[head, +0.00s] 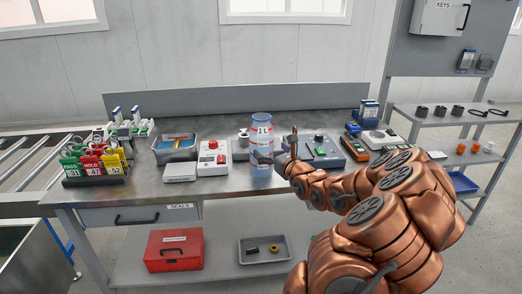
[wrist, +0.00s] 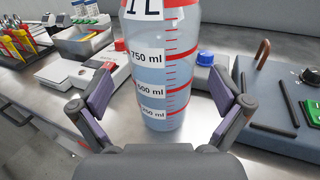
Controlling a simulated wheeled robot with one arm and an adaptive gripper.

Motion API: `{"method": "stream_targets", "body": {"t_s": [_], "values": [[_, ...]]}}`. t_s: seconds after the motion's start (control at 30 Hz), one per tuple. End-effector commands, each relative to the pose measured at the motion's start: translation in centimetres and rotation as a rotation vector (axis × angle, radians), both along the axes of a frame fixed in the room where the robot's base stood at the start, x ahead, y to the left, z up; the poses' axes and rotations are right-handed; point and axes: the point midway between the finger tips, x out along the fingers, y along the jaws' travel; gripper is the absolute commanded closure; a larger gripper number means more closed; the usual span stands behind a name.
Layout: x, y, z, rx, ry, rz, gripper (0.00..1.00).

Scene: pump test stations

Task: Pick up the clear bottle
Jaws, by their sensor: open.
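The clear bottle (head: 262,148) stands upright near the front middle of the metal workbench (head: 230,196). It has red scale lines and a 1L label. In the wrist view the bottle (wrist: 163,75) stands ahead of my gripper (wrist: 158,103), between its two spread fingers. Clear gaps show on both sides of the bottle. My gripper is open and empty. In the head view my copper-coloured arm reaches in from the right, and its end is close to the right side of the bottle. The bottle's top is cut off in the wrist view.
A white device with a red knob (head: 213,158) stands left of the bottle. A blue-grey device (head: 322,152) stands to the right, behind my arm. Farther left are a metal tray (head: 175,153) and a rack of coloured tags (head: 95,168). A red toolbox (head: 174,250) is on the lower shelf.

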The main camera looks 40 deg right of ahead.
Motion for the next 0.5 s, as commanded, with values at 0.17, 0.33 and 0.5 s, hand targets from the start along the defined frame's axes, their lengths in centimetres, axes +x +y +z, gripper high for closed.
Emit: {"method": "stream_targets", "body": {"t_s": [0.17,0.33,0.5], "values": [[1.3,-0.1,0.1,0.0,0.0,0.004,0.0],[2.5,-0.7,0.5,-0.005,0.0,0.003,0.0],[4.2,-1.4,1.0,-0.007,-0.001,0.004,0.0]]}}
